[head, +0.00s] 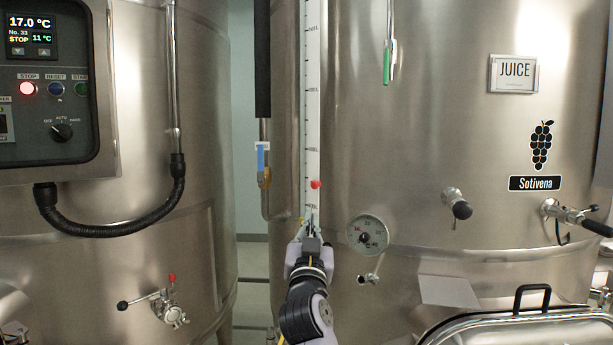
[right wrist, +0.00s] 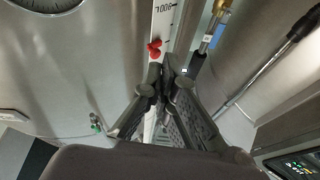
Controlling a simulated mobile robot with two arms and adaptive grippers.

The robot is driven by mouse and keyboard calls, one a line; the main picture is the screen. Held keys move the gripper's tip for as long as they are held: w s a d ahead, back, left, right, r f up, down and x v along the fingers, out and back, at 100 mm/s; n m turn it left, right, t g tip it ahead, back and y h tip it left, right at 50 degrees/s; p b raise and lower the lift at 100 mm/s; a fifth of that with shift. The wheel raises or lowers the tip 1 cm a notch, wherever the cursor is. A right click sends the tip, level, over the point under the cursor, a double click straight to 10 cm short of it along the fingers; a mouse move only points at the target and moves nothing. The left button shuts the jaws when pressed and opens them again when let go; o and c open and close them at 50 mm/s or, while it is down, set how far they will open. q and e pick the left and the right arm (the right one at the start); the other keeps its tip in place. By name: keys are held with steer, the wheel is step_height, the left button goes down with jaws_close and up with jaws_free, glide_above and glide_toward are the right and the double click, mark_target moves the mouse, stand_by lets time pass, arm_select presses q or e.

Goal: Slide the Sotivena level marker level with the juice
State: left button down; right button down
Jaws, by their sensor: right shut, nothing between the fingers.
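The Sotivena tank (head: 450,130) carries a black grape label with its name (head: 534,183) and a white JUICE sign (head: 513,74). A tall white scale strip (head: 313,110) with litre marks runs down its left part. The red level marker (head: 315,184) sits on the lower part of this strip; it also shows in the right wrist view (right wrist: 154,48). My right gripper (head: 309,225) is shut and empty, just below the marker in front of the strip. In the right wrist view its fingertips (right wrist: 165,75) look close to the marker, apart from it. I cannot make out the juice level. My left gripper is not in view.
A round dial gauge (head: 367,235) sits right of my right gripper. A blue-handled valve (head: 262,160) on a pipe is to its left. Tap handles (head: 457,204) stick out at the right, and a hatch with a black handle (head: 532,298) is at the lower right.

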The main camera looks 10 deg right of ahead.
step_height(320, 180, up, 8)
steer(key=s+d+m+h, duration=0.1)
steer(key=s+m+h, duration=0.1)
step_height(320, 180, up, 4)
steer(key=p, duration=0.4)
glide_above(315, 185)
steer(key=s, duration=0.4)
steer(key=shift+w+f+t+p, duration=0.15)
steer(key=shift+w+f, duration=0.1)
steer(key=shift+f, duration=0.35)
steer(key=shift+w+f+t+p, duration=0.1)
steer(key=shift+w+f, duration=0.15)
steer(key=shift+f, duration=0.4)
steer(key=shift+w+f+t+p, duration=0.15)
steer(key=shift+w+f, duration=0.1)
steer(key=shift+f, duration=0.35)
step_height(315, 185, down, 10)
steer(key=b, duration=1.3)
steer(key=shift+r, duration=0.15)
